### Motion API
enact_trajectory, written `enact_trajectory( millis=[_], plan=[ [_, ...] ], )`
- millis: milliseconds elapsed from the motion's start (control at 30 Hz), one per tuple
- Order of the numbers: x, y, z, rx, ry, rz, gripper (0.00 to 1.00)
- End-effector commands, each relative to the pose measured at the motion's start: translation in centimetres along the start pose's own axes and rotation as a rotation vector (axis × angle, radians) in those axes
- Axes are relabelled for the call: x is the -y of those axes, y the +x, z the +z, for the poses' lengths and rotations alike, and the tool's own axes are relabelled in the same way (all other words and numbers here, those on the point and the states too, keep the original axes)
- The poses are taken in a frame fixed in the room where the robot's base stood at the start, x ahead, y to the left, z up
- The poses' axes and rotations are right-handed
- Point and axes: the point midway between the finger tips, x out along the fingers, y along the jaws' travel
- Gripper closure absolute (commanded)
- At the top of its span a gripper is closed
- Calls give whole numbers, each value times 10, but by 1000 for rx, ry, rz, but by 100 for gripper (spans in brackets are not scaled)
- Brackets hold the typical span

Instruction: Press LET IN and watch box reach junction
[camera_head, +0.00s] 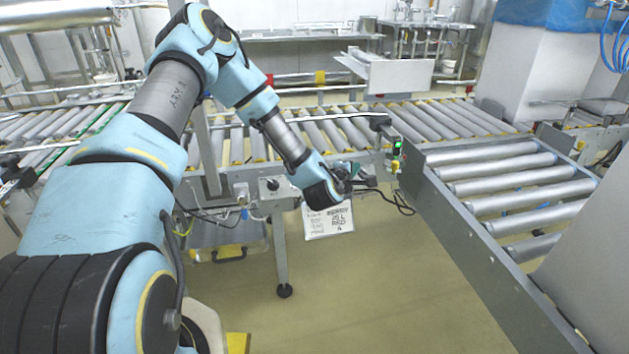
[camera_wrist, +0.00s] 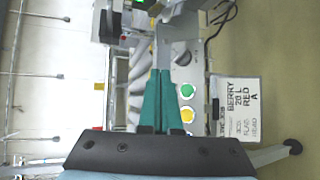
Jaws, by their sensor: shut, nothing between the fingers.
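My gripper (camera_wrist: 158,100) is shut and empty, its two green fingers side by side in the wrist view. In the head view my gripper (camera_head: 348,172) is in front of the main conveyor's side rail. A green button (camera_wrist: 187,91) and a yellow button (camera_wrist: 187,114) are just right of the fingers in the wrist view. I cannot read a LET IN label or tell whether the fingers touch anything. In the head view my wrist hides the buttons. The roller conveyor (camera_head: 455,120) meets a side conveyor (camera_head: 510,180) at the right. I see no box on the visible rollers there.
A sign (camera_head: 329,221) reading "BERRY 20 L RED A" hangs below the rail. A small device (camera_head: 396,148) with a green light stands on the rail. A control box with a knob (camera_head: 271,186) is left of my gripper. The floor in front is clear.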

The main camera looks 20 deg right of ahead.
Motion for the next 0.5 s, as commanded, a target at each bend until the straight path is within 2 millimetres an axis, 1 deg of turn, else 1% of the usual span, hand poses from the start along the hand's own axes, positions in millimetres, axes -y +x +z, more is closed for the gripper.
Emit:
enact_trajectory(
  millis=[33, 133, 500],
  plan=[
    [3, 2, 2, -3, -25, 13, 100],
    [2, 4, 4, -9, -50, 29, 100],
    [3, 5, 3, -11, -52, 31, 100]
  ],
)
